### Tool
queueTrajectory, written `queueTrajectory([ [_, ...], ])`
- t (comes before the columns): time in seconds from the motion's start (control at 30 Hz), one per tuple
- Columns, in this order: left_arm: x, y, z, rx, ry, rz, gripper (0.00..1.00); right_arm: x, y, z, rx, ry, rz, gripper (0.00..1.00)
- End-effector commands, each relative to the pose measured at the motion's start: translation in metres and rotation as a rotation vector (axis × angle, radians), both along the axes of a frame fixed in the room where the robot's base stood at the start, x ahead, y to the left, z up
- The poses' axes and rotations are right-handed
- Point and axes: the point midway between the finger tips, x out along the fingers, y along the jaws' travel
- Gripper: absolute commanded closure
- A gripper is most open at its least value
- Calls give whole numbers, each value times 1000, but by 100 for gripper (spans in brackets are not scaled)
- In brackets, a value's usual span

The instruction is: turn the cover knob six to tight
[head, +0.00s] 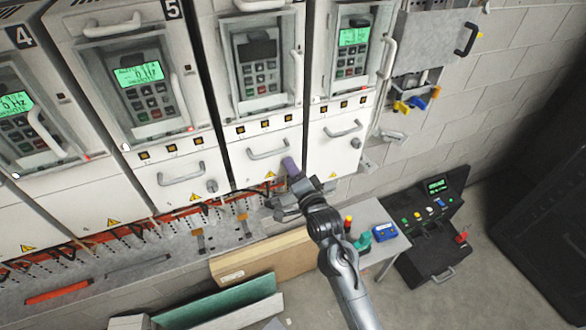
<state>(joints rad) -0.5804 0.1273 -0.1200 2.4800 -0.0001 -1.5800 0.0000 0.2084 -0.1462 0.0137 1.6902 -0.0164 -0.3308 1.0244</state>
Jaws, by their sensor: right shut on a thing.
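The sixth drive cabinet (234,152), to the right of the one marked 5, has a white lower cover with a bar handle (268,153). Cover knob six, at the cover's lower right, is hidden behind my right gripper. My right gripper (291,167) reaches up from the bottom and is shut at that spot, its purplish tip against the cover. The knob's angle cannot be seen. Similar grey knobs show on the covers to the left (211,186) and right (355,143). My left gripper is not in view.
Wires and an orange-red strip (90,248) run below the cabinets. A grey table (372,213) with a blue box (384,232) stands at the lower right, beside a black case (430,215). A cardboard box (262,259) lies below the cabinets. Floor at right is partly clear.

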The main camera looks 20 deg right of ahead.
Motion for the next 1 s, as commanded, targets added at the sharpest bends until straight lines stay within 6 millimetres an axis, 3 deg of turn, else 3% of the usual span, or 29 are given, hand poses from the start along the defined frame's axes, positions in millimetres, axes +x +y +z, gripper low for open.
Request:
queueTrajectory([
  [0.3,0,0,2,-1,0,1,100,0,-1,2,113,0,-2,100],
  [0.8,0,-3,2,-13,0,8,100,0,-1,2,130,1,-1,100],
  [0.83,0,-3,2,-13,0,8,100,0,-1,2,130,1,-1,66],
  [1.0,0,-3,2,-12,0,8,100,0,-1,1,130,2,-1,44],
])
